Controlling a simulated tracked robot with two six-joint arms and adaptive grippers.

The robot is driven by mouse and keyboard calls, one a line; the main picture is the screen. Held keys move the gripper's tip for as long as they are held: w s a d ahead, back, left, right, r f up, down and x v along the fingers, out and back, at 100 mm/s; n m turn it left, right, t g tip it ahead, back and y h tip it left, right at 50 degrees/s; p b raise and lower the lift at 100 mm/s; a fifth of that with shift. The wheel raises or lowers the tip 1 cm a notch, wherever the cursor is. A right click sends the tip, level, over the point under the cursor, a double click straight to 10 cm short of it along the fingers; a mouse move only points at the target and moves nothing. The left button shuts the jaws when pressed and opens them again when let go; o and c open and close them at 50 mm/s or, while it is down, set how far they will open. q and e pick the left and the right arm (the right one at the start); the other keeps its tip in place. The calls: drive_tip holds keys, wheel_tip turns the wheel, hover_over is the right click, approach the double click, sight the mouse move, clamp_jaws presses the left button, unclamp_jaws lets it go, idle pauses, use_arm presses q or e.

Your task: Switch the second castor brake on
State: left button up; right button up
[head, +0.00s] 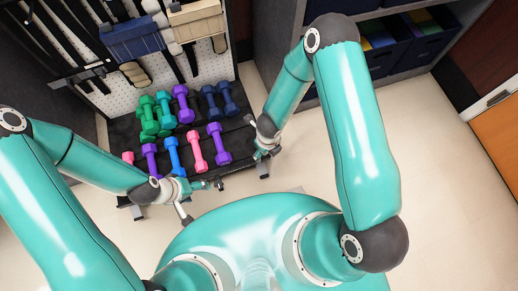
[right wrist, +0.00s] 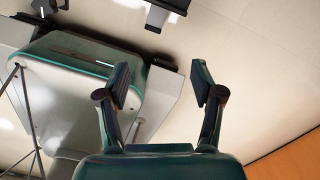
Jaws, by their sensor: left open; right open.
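No castor or brake lever can be clearly made out in either view. The dumbbell rack (head: 238,134) stands on the floor, with dark feet at its front corners, one at the left (head: 137,212) and one at the right (head: 263,170). My left gripper (head: 204,202) is open and empty, low in front of the rack. My right gripper (head: 267,153) is at the rack's right front corner.
Several coloured dumbbells (head: 172,155) lie on the rack. A pegboard with hanging straps (head: 200,65) stands behind it. Shelves with dark bins (head: 425,35) stand at the upper right. An orange panel (head: 500,130) is at the right edge. The pale floor (head: 450,180) is clear.

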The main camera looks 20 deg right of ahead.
drive_tip(key=f+m+b, duration=0.1)
drive_tip(key=f+b, duration=0.2)
drive_tip(key=f, duration=0.4)
drive_tip(key=f+m+b, duration=0.2)
drive_tip(key=f+b, duration=0.1)
drive_tip(key=f, duration=0.4)
drive_tip(key=a+f+m+b, duration=0.1)
drive_tip(key=f+b, duration=0.1)
drive_tip(key=f, duration=0.5)
drive_tip(key=shift+w+b, duration=0.25)
drive_tip(key=shift+b, duration=0.15)
use_arm(q)
wheel_tip(320, 180, down, 10)
drive_tip(key=shift+f, duration=0.25)
use_arm(e)
drive_tip(key=shift+c, duration=0.4)
clamp_jaws()
